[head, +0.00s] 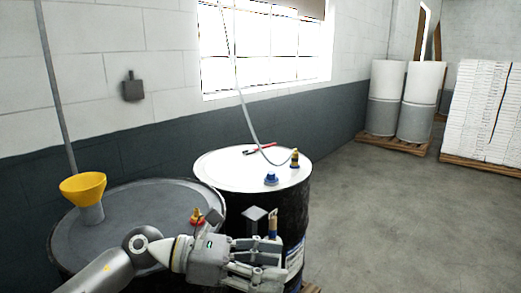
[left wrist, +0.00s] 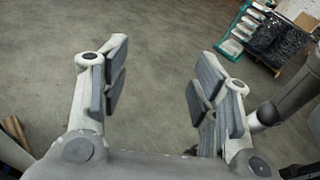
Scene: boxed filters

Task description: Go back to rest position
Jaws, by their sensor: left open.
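My left arm comes in from the lower left of the head view. Its left gripper (head: 268,262) is in front of the two drums, with its fingers pointing right. In the left wrist view the left gripper (left wrist: 162,68) is open. Its padded fingers stand wide apart, with nothing between them but the concrete floor beyond. My right gripper shows in neither view.
A dark drum (head: 135,197) with a yellow funnel (head: 83,186) stands at left, beside a white-topped drum (head: 225,170) with a blue cap (head: 271,178). White cylinders (head: 420,95) and stacked white goods (head: 475,110) stand on pallets behind. Floor at right is clear.

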